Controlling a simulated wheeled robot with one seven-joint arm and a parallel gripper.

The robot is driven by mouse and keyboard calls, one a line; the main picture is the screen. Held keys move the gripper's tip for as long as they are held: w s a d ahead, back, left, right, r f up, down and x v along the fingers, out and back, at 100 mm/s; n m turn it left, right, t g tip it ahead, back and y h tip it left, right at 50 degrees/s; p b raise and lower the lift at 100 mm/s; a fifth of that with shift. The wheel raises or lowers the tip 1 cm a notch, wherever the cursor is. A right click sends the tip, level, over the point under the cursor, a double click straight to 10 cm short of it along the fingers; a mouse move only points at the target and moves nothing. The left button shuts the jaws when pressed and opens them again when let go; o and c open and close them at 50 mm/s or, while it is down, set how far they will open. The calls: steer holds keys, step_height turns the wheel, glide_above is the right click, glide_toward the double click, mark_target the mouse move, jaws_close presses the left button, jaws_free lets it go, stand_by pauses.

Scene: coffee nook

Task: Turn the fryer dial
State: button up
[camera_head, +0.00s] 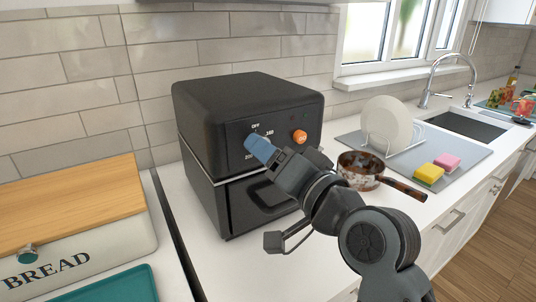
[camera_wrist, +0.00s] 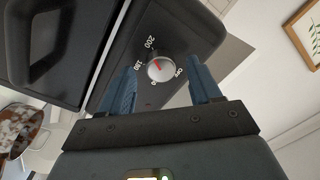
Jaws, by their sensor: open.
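The black fryer (camera_head: 235,100) stands on the white counter against the tiled wall. Its front panel carries printed markings, an orange knob (camera_head: 299,136) at the right and a dial at the left. In the head view my gripper (camera_head: 260,148) covers most of that dial. In the wrist view the dial (camera_wrist: 161,68) is a round silver knob with a red pointer, ringed by numbers and "OFF". My gripper (camera_wrist: 163,88) is open there, with one blue finger on each side of the dial. I cannot tell whether the fingers touch it.
A bread box (camera_head: 75,215) with a wooden lid and a teal tray (camera_head: 110,285) are at the left. A pan (camera_head: 361,171) stands right of the fryer, near a grey mat (camera_head: 455,157) with a dish rack and sponges. The sink (camera_head: 465,124) lies beyond.

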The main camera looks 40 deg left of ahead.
steer(key=b+v, duration=0.1)
steer(key=v, duration=0.6)
stand_by(0.3)
steer(key=s+d+f+m+t+h, duration=0.4)
steer(key=s+d+f+h, duration=0.1)
steer(key=d+f, duration=0.6)
steer(key=s+d+f+m+t+h, duration=0.45)
steer(key=d+f, duration=0.55)
steer(key=d, duration=0.3)
steer(key=s+d+r+n+h, duration=0.1)
steer(key=s+d+h, duration=0.3)
steer(key=s+d, duration=0.4)
steer(key=s+d+r+n+h, duration=0.1)
steer(key=s+d+n+h, duration=0.1)
steer(key=s+d, duration=0.6)
steer(key=s+h, duration=0.1)
steer(key=s, duration=0.6)
steer(key=shift+s+d+r+n+h, duration=0.15)
steer(key=shift+s+r+n+h, duration=0.15)
steer(key=shift+s+n+h, duration=0.1)
steer(key=shift+c, duration=0.2)
